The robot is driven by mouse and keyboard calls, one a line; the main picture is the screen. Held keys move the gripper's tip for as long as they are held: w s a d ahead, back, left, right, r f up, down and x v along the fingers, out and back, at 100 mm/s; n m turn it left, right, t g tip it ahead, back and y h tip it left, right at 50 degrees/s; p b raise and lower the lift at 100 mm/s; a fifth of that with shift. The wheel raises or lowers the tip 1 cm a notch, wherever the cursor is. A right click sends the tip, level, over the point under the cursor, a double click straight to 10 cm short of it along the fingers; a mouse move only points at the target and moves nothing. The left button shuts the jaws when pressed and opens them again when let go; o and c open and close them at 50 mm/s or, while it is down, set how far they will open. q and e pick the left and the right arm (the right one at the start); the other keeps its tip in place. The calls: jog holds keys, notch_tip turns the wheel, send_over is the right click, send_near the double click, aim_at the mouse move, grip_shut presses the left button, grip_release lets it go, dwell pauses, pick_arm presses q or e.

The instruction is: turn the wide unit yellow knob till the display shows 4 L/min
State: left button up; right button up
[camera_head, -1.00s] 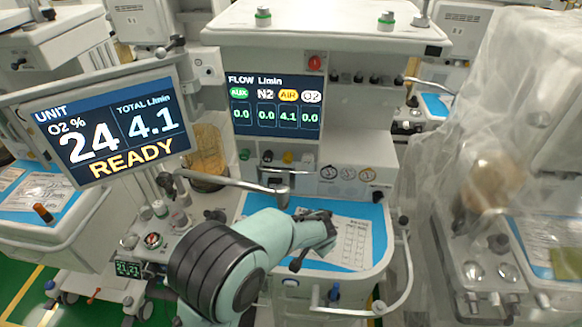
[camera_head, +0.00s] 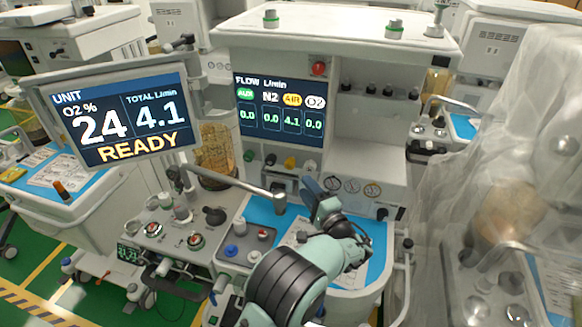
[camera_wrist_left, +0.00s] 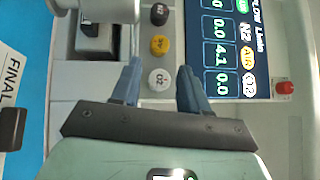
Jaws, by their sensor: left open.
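The wide unit's yellow knob (camera_head: 290,163) is on the panel under the flow display (camera_head: 280,112). In the left wrist view the yellow knob (camera_wrist_left: 159,45) lies just beyond my fingertips, between a black N2 knob (camera_wrist_left: 159,14) and a white O2 knob (camera_wrist_left: 159,78). My left gripper (camera_head: 322,184) is open and below right of the yellow knob in the head view. In the wrist view the left gripper (camera_wrist_left: 160,68) has its fingers either side of the white knob's line of sight; contact cannot be told. The display reads AIR 4.1, the others 0.0.
The side monitor (camera_head: 120,120) shows O2 24 %, total 4.1 L/min, READY. A metal arm (camera_head: 240,185) crosses left of my gripper above the blue worktop (camera_head: 262,212). A plastic-draped unit (camera_head: 510,150) stands at the right.

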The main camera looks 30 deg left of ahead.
aim_at(291, 167)
pick_arm(q)
jog(key=p+x, duration=0.2)
jog(key=x, duration=0.6)
jog(key=shift+w+a+r, duration=0.1)
jog(key=shift+w+r, duration=0.05)
jog(key=shift+w+a, duration=0.35)
jog(key=shift+a, duration=0.2)
pick_arm(e)
jog(key=w+r, duration=0.2)
jog(key=r, duration=0.1)
jog(key=shift+w+r, duration=0.2)
jog(key=shift+r, duration=0.05)
pick_arm(q)
jog(key=c, duration=0.8)
jog(key=shift+o, duration=0.2)
jog(key=shift+s+f+b, duration=0.1)
jog(key=shift+f+b, duration=0.3)
jog(key=shift+b, duration=0.55)
jog(key=shift+r+m, duration=0.15)
jog(key=shift+m, duration=0.15)
jog(key=shift+r, duration=0.15)
pick_arm(e)
jog(key=s+f, duration=0.2)
jog(key=f, duration=0.1)
jog(key=shift+s+f, duration=0.1)
jog(key=shift+f, duration=0.1)
